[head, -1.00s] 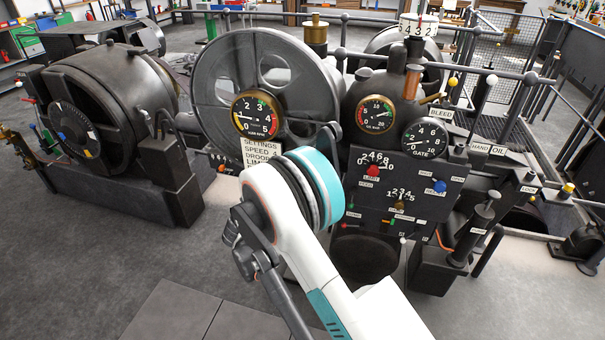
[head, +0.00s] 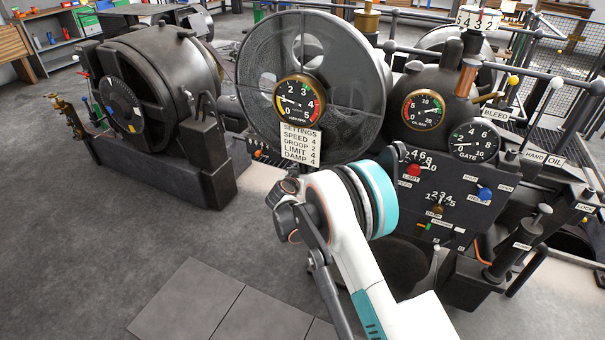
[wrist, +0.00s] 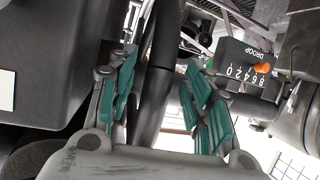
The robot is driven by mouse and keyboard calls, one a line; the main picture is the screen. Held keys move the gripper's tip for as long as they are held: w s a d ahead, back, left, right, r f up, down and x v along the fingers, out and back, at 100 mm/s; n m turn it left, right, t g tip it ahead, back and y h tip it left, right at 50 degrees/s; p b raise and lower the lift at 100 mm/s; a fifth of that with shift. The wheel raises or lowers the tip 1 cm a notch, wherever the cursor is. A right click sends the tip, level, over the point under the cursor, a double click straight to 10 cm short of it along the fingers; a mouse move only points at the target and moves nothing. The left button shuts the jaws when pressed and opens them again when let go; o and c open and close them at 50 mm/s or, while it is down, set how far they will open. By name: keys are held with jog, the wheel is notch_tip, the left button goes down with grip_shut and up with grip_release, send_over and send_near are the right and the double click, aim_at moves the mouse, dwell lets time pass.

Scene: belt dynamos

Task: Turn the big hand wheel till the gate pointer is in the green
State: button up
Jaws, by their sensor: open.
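The gate gauge (head: 474,141) is a black round dial at the right of the machine in the head view. Its pointer is toward the low-number side, and I cannot make out a green band. A large grey wheel (head: 255,65) with a wide rim stands behind the speed gauge. I cannot tell if it is the hand wheel. In the wrist view my gripper (wrist: 158,95) is open, its teal-padded fingers on either side of a dark bar (wrist: 157,85). I cannot tell if they touch it or what the bar belongs to. My arm hides the gripper in the head view.
A panel (head: 450,225) with a red and a blue knob is just right of my arm. A droop dial (wrist: 262,66) with an orange knob is close to the right finger. A dark round machine (head: 150,90) stands at left. The floor (head: 90,260) at front left is clear.

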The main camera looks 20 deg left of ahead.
jog(key=shift+b+x, duration=0.3)
jog(key=shift+x, duration=1.05)
jog(key=shift+c, duration=0.2)
